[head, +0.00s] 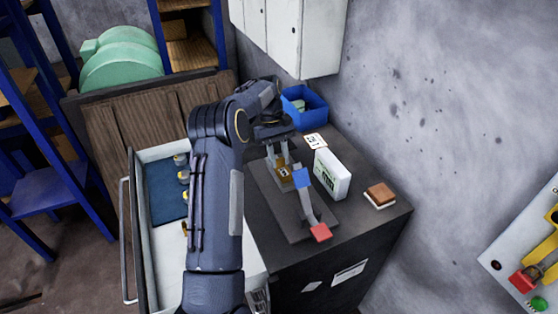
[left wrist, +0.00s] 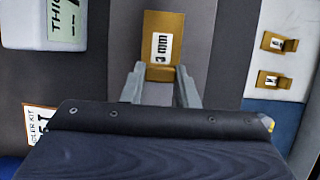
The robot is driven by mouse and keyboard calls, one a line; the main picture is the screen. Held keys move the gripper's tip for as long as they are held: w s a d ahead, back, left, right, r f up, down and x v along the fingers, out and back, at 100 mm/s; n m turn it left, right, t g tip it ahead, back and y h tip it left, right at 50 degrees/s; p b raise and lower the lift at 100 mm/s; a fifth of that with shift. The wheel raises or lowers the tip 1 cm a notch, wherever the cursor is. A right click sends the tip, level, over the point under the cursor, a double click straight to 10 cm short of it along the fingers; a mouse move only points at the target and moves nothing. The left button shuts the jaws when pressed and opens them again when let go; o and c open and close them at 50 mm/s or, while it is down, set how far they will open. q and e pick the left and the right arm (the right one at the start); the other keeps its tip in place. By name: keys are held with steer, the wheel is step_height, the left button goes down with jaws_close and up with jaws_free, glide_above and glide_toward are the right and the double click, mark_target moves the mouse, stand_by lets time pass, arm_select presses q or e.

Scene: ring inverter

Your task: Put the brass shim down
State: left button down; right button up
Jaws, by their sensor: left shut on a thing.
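The brass shim (head: 284,173) is a small folded plate with a white label. In the left wrist view the shim (left wrist: 165,25) is upright in the picture and its label reads "3 mm". My left gripper (head: 281,160) is over the dark plate (head: 322,222) on the cabinet top. In the left wrist view its fingers (left wrist: 159,76) are closed on the two sides of the shim's near end. Whether the shim touches the plate below I cannot tell. My right gripper is not in view.
A white gauge box (head: 332,174) and a lever with blue and red ends (head: 309,205) stand close right of the shim. A card (head: 315,141) and blue bin (head: 303,105) lie behind. The open drawer (head: 150,155) at left holds other brass pieces (left wrist: 273,42).

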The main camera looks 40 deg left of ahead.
arm_select(q)
steer(key=shift+f, duration=0.8)
steer(key=shift+f, duration=0.15)
steer(key=c, duration=1.1)
jaws_free()
steer(key=p+v, duration=0.4)
steer(key=v, duration=0.8)
